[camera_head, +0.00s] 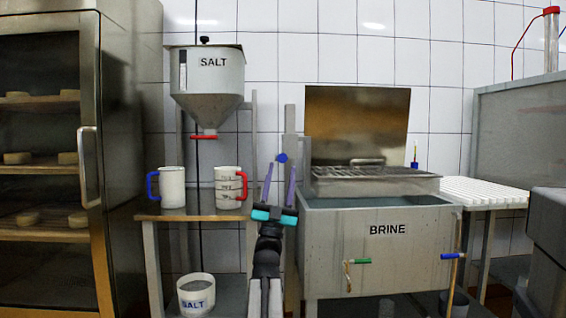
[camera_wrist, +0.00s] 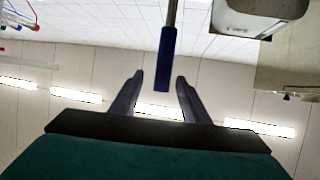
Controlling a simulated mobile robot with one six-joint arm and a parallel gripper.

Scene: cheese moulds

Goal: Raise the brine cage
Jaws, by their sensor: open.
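The brine cage (camera_head: 375,187) is a grey metal box with a slotted top and a small handle. It sits at the top of the brine tank (camera_head: 330,250), and its lower part is hidden by the tank. A grey post (camera_head: 290,122) stands left of the tank, with a blue knob (camera_head: 282,158) beside it. My gripper (camera_head: 280,167) is open, pointing up, with the knob between or just behind its fingertips. In the wrist view, a blue grip on a grey rod (camera_wrist: 167,60) appears between the open fingers (camera_wrist: 160,76); contact cannot be told.
A brown lid panel (camera_head: 356,122) stands raised behind the cage. Left are a salt hopper (camera_head: 207,90), two jugs (camera_head: 172,187) on a bench, and a glass-front cabinet (camera_head: 50,150). A white slatted rack (camera_head: 485,192) is right. Taps (camera_head: 360,262) stick out from the tank front.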

